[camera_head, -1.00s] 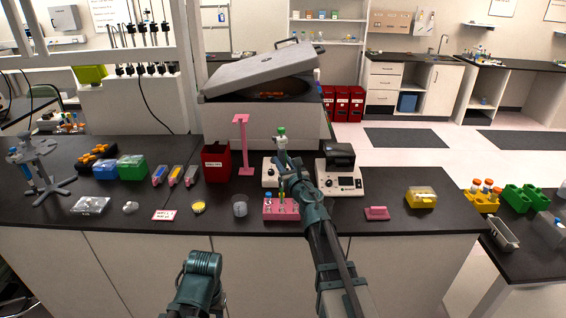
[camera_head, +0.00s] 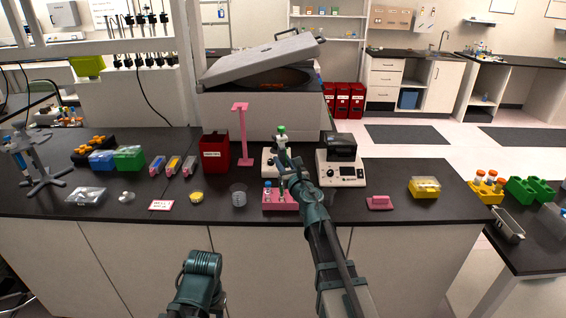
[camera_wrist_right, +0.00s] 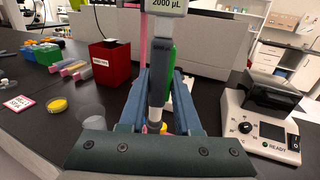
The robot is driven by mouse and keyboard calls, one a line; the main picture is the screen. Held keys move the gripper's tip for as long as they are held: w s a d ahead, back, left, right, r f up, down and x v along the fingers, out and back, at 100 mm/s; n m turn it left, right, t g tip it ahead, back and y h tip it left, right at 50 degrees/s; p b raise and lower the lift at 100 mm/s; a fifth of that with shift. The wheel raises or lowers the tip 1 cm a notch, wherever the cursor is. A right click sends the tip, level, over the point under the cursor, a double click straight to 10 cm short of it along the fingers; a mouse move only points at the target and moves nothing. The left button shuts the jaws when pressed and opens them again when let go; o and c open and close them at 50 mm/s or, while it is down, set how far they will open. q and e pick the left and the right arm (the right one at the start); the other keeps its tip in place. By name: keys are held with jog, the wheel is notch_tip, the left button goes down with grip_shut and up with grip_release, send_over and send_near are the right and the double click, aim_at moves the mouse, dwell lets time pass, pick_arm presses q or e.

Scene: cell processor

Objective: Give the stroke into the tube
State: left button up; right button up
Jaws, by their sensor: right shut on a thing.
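My right gripper (camera_head: 284,163) is shut on a pipette with a green top (camera_head: 281,134) and holds it upright over the pink rack (camera_head: 280,206) on the bench. In the right wrist view the pipette's grey shaft (camera_wrist_right: 157,88) stands between the fingers, with a green part beside it and a "2000 µL" label above. A blue-capped tube (camera_head: 268,186) stands at the rack's left. A slim tube (camera_head: 282,192) is in the rack below the gripper. Whether the tip is inside it is too small to tell. My left arm shows at the bottom, its gripper out of view.
Left of the rack are a clear cup (camera_head: 239,198), a yellow dish (camera_head: 196,197) and a red bin (camera_head: 214,153). A white READY device (camera_head: 342,172) stands close right of my right arm. Bare bench lies between the pink block (camera_head: 379,203) and the yellow box (camera_head: 424,188).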

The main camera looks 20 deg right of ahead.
jog(key=shift+f, duration=0.25)
dwell(0.3)
jog(key=shift+o, duration=1.2)
jog(key=c, duration=0.4)
jog(key=shift+o, duration=1.3)
jog(key=shift+c, duration=0.5)
